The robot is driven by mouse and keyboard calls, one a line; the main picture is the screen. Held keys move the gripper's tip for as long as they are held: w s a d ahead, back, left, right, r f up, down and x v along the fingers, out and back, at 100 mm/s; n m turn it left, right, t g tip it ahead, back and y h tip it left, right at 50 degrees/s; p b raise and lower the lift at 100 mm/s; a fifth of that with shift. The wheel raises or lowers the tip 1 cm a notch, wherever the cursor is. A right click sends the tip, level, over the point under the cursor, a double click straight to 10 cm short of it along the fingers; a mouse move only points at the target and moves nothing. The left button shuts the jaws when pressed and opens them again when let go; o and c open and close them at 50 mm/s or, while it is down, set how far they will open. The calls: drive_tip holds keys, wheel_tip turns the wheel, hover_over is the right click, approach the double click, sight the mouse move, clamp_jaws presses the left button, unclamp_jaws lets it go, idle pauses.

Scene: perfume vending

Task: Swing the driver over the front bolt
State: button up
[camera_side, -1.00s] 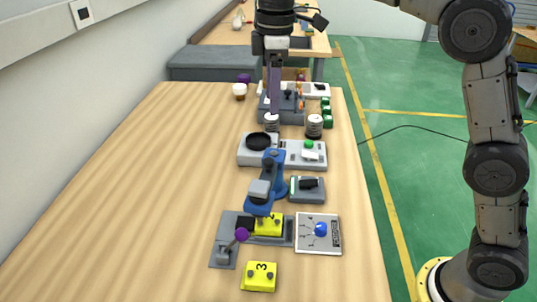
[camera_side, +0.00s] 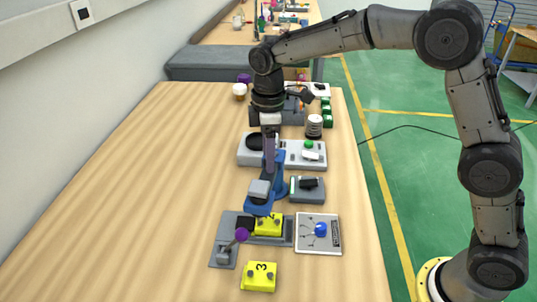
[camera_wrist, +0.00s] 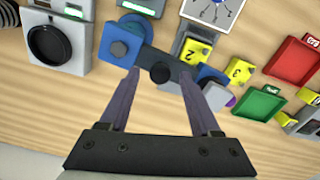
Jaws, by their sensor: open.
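The driver (camera_side: 281,183) is a blue stand with a dark arm and a grey-topped blue head. It also shows in the wrist view (camera_wrist: 113,48), with a black round knob on its arm. A yellow block (camera_side: 268,224), marked 2 in the wrist view (camera_wrist: 194,51), sits in a grey fixture under the head end. Bolts on it are dark and small; the head hides part of the block, and I cannot make out the front bolt clearly. My gripper (camera_side: 269,170) points down at the driver's arm. In the wrist view its open fingers (camera_wrist: 160,74) stand either side of the knob; contact is unclear.
A lever with a purple ball (camera_side: 241,234) rises from the fixture. A loose yellow block marked 3 (camera_side: 260,277) lies in front. A white panel with a blue knob (camera_side: 320,229) is right. Red (camera_wrist: 291,60) and green (camera_wrist: 258,102) trays show in the wrist view. The table's left is clear.

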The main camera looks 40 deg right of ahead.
drive_tip(key=shift+f, duration=0.4)
drive_tip(key=shift+c, duration=0.3)
clamp_jaws()
drive_tip(key=shift+r, duration=0.1)
idle(0.8)
